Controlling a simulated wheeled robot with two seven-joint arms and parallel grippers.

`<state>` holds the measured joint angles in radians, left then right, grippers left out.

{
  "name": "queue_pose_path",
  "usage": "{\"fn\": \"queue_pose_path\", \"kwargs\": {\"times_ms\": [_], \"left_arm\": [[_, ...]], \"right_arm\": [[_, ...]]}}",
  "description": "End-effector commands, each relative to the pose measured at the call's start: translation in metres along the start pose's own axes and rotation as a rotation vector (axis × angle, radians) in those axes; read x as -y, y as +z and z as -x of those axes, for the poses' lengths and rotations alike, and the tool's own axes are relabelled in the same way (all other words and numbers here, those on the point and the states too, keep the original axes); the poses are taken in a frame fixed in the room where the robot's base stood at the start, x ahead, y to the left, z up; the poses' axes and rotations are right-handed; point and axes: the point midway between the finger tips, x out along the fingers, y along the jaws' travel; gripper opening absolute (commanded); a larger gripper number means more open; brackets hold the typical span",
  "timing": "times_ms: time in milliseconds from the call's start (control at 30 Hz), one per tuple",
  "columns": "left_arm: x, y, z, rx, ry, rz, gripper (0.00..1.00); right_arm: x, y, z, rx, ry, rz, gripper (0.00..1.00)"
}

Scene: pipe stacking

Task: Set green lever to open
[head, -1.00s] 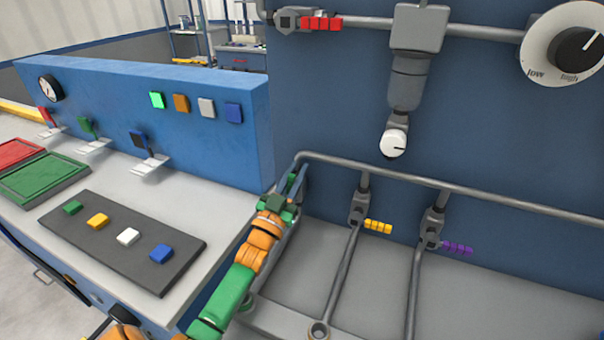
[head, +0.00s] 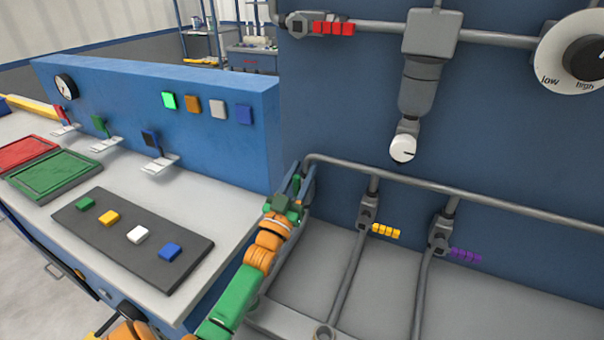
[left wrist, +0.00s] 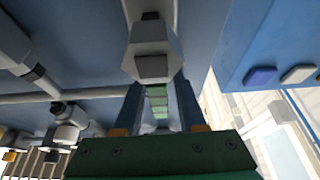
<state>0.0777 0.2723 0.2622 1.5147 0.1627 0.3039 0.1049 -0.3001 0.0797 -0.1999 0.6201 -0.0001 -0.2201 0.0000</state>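The green lever (left wrist: 157,101) is a segmented green handle below a grey valve body (left wrist: 150,50) in the left wrist view. My left gripper (left wrist: 160,92) is open, with one finger on each side of the lever and gaps showing between. In the head view my left gripper (head: 291,190) is at the left corner of the lower pipe, and the green lever there is hidden behind it or too small to tell. My right gripper is not in view.
Red (head: 333,28), yellow (head: 386,231) and purple (head: 465,255) levers sit on other valves. The lower pipe (head: 450,187) runs along the blue wall. A blue panel (head: 210,140) and a bench with coloured buttons (head: 130,240) stand close on the left.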

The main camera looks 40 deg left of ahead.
Motion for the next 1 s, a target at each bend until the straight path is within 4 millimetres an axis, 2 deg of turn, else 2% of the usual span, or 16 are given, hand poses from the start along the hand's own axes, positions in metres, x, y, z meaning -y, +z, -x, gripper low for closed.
{"fn": "queue_pose_path", "kwargs": {"times_ms": [267,367,500,667,767,1000], "left_arm": [[0.000,0.000,0.000,0.001,0.001,-0.002,0.49],[0.000,-0.005,-0.002,-0.001,0.001,-0.002,0.49],[0.000,-0.033,-0.013,-0.005,0.001,-0.002,0.49],[-0.013,-0.076,-0.001,-0.003,0.001,0.000,0.49],[-0.021,-0.107,0.009,-0.003,0.000,0.001,0.49],[-0.046,-0.149,0.055,0.004,-0.001,0.000,0.49]], "right_arm": [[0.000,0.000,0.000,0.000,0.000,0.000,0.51],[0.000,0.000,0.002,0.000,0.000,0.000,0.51],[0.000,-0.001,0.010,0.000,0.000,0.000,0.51],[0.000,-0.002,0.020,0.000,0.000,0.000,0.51],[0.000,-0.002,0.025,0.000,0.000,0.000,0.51],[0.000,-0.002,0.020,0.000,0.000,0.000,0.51]]}}
